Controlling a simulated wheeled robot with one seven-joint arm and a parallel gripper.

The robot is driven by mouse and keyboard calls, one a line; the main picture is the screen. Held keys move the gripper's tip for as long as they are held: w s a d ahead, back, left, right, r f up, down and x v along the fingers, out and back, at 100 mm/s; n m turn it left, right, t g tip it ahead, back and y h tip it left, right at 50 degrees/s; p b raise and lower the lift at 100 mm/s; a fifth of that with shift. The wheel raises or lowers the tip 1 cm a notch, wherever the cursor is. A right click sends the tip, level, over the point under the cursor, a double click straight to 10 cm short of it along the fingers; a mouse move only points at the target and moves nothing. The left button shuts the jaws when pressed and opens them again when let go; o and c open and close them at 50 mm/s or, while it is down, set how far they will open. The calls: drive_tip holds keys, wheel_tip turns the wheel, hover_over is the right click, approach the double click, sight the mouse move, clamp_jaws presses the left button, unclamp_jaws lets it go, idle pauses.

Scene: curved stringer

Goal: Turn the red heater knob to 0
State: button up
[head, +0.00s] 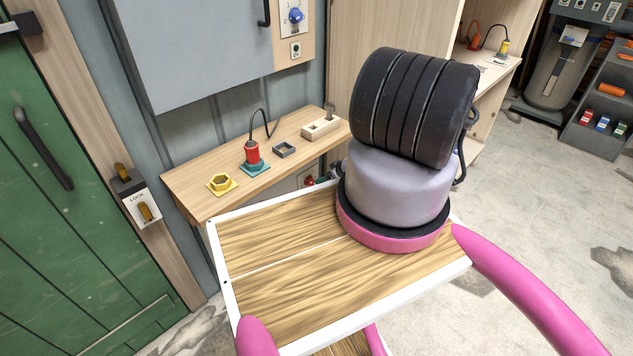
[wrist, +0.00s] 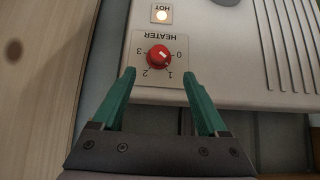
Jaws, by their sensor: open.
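The red heater knob (wrist: 159,55) sits on a pale label plate marked HEATER, on a light panel, in the wrist view. The lettering appears upside down, with 0 to the right of the knob, 3 to the left, 2 lower left and 1 lower right. A short white mark shows on the knob's right half; its exact setting is hard to tell. My gripper (wrist: 158,75) is open, its two teal fingers apart. The fingertips lie just below the knob in the picture, one to each side. Nothing is between them, and I see no contact with the knob.
A lit HOT lamp (wrist: 162,16) is above the knob in the wrist view, with ribbed panel (wrist: 265,45) to the right.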

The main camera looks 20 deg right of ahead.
sight(311, 183)
drive_tip(key=x, duration=1)
drive_tip(key=shift+w+f, duration=0.2)
drive_tip(key=shift+w, duration=0.1)
drive_tip(key=c, duration=1.1)
drive_tip(key=shift+a, duration=0.15)
drive_tip(key=n+h, duration=0.1)
drive_tip(key=t+h, duration=0.1)
drive_tip(key=shift+a+n+h, duration=0.3)
drive_tip(key=shift+n, duration=0.1)
drive_tip(key=n+t+h, duration=0.1)
drive_tip(key=h, duration=0.1)
drive_tip(key=n+t+h, duration=0.1)
drive_tip(key=n+h, duration=0.1)
drive_tip(key=shift+s+f+t+h, duration=0.2)
drive_tip(key=shift+t+h, duration=0.1)
drive_tip(key=shift+t, duration=0.1)
